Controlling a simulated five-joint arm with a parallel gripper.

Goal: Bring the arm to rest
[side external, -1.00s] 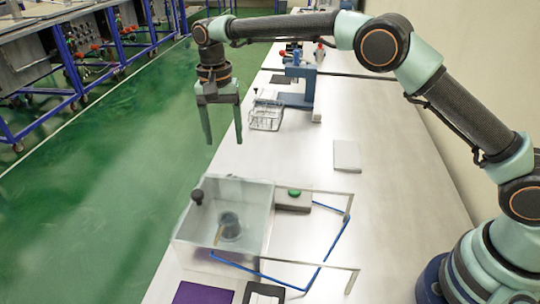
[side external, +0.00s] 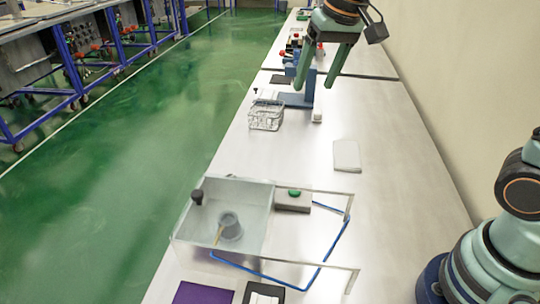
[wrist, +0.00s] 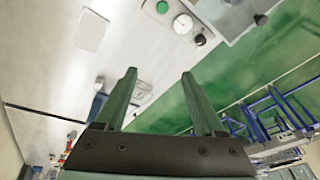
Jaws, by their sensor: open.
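My gripper (side external: 318,72) is at the top of the side external view, pointing down above the far part of the bench, in front of a blue stand. Its two green fingers are apart with nothing between them. In the wrist view my gripper (wrist: 160,75) also shows open and empty. Most of my arm is out of the side external frame; its base is at the lower right.
A clear lidded box (side external: 185,245) with a grey cup (side external: 230,227) inside stands near the front, beside a green-button box (side external: 293,200) and blue tubing (side external: 330,250). A wire rack (side external: 266,116) and blue stand (side external: 296,98) are farther back. The right bench side is mostly clear.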

